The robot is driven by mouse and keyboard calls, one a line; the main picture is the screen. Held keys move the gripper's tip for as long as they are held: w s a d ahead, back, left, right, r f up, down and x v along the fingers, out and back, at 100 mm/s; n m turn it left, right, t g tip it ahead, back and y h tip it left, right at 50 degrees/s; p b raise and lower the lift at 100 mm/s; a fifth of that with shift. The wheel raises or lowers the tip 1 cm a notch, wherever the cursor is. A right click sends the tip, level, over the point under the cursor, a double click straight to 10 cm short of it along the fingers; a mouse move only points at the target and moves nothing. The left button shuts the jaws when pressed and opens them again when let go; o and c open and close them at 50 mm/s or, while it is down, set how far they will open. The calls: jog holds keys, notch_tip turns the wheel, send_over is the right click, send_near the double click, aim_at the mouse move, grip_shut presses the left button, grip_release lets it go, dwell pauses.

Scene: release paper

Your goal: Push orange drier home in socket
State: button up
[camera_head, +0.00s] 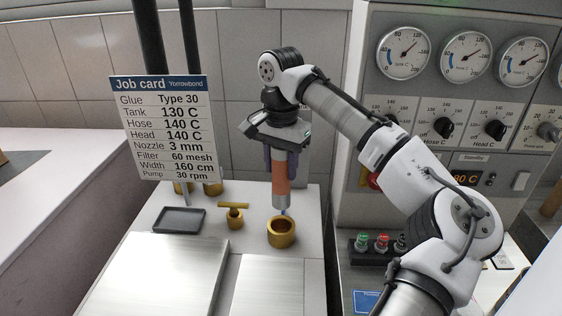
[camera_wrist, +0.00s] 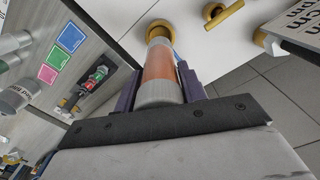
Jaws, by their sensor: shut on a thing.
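The orange drier (camera_head: 281,181) is a cylinder with an orange middle and pale ends, hanging upright below my gripper (camera_head: 279,160). My gripper is shut on its upper part, with a dark finger on each side. The socket (camera_head: 282,236) is a brass ring-shaped cup on the pale bench top. In the head view the drier's narrow lower tip is at the socket's rear rim; I cannot tell if it is inside. In the wrist view the drier (camera_wrist: 160,68) points at the brass socket (camera_wrist: 161,27), and its far end overlaps the ring.
A brass valve with a T handle (camera_head: 235,216) stands left of the socket, beside a dark shallow tray (camera_head: 179,220). A job card (camera_head: 163,128) stands behind. A control panel (camera_head: 456,90) with gauges and a button box (camera_head: 379,245) are on the right.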

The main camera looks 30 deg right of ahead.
aim_at(281, 202)
jog(key=shift+f+b, duration=1.3)
jog(key=shift+f, duration=1.5)
jog(key=shift+p, duration=0.8)
jog(key=shift+f+b, duration=1.35)
jog(key=shift+f, duration=1.4)
jog(key=o, duration=1.2)
notch_tip(281, 202, up, 14)
jog(key=shift+f+b, duration=0.1)
jog(key=shift+b, duration=0.3)
jog(key=shift+f, duration=0.1)
